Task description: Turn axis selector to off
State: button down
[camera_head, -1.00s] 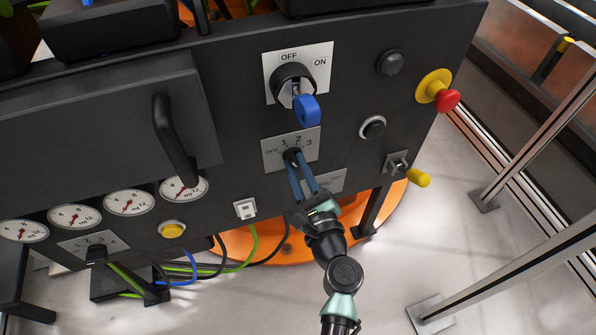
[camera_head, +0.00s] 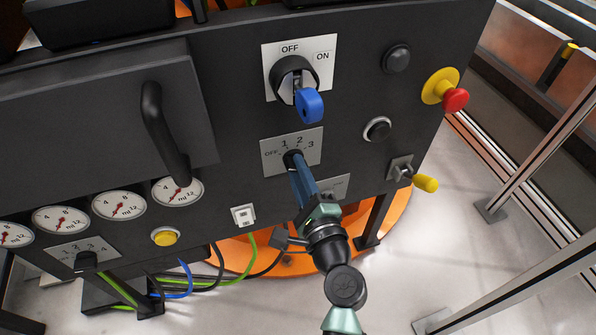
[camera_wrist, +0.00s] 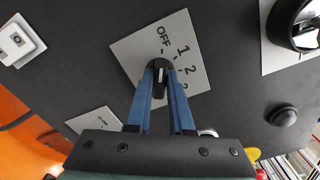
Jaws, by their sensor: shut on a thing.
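The axis selector is a small black knob (camera_wrist: 161,72) on a grey plate (camera_head: 272,161) marked OFF, 1, 2 and 3. The plate sits in the middle of the dark panel, below the key switch. My gripper (camera_head: 298,166) reaches it from below, with both blue fingers closed on the knob. In the wrist view the fingers (camera_wrist: 161,85) stand on either side of the knob and grip it.
A key switch with a blue key (camera_head: 309,105) sits just above. A red emergency button (camera_head: 455,100), a yellow-handled lever (camera_head: 425,184) and black buttons (camera_head: 397,58) are to the right. A door handle (camera_head: 162,132), gauges (camera_head: 119,205) and another selector (camera_head: 86,260) are to the left.

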dwell(0.3)
jog(key=c, duration=0.8)
grip_release()
jog(key=v, duration=1.3)
jog(key=shift+p, duration=0.4)
